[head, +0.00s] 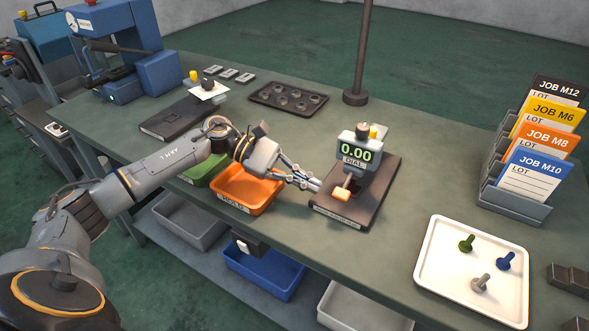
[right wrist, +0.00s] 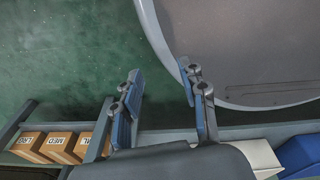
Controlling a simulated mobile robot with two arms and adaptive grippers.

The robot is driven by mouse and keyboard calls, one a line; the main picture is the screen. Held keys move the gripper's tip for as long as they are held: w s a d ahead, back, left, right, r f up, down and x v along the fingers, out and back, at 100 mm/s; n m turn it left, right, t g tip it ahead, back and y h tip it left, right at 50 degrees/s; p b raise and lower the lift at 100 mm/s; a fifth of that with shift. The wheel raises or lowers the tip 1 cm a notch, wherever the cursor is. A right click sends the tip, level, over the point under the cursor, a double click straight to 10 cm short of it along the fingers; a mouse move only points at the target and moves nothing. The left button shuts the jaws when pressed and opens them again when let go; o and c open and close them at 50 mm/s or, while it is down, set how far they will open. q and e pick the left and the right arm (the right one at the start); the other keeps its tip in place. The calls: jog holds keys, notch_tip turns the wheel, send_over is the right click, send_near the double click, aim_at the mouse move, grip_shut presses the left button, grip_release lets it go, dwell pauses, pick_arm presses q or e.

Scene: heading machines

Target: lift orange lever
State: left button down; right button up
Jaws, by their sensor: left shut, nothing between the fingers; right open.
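The orange lever (head: 341,194) sticks out low at the front of a dial gauge (head: 358,150) that reads 0.00. The gauge stands on a dark base plate (head: 366,210) on the bench. My left gripper (head: 316,185) is shut and empty, its fingertips just left of the lever, by the plate's left edge. Whether the tips touch the lever I cannot tell. My right gripper (right wrist: 165,98) shows only in the right wrist view, open and empty, above the floor and away from the bench top.
An orange bin (head: 247,190) sits under my left forearm. A white tray (head: 473,268) with several bolts lies at the right. A card rack (head: 515,200) stands behind it. A dark pole (head: 361,60) rises behind the gauge. Bench surface (head: 420,190) right of the plate is clear.

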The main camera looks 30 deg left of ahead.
aim_at(332, 195)
pick_arm(q)
jog(key=p+x, duration=0.1)
jog(key=x, duration=0.2)
jog(key=shift+d, duration=0.35)
jog(key=shift+d+f, duration=0.2)
jog(key=shift+d, duration=0.1)
pick_arm(e)
jog(key=shift+s+d+r, duration=0.1)
jog(key=shift+s+r, duration=0.55)
jog(key=shift+s, duration=0.05)
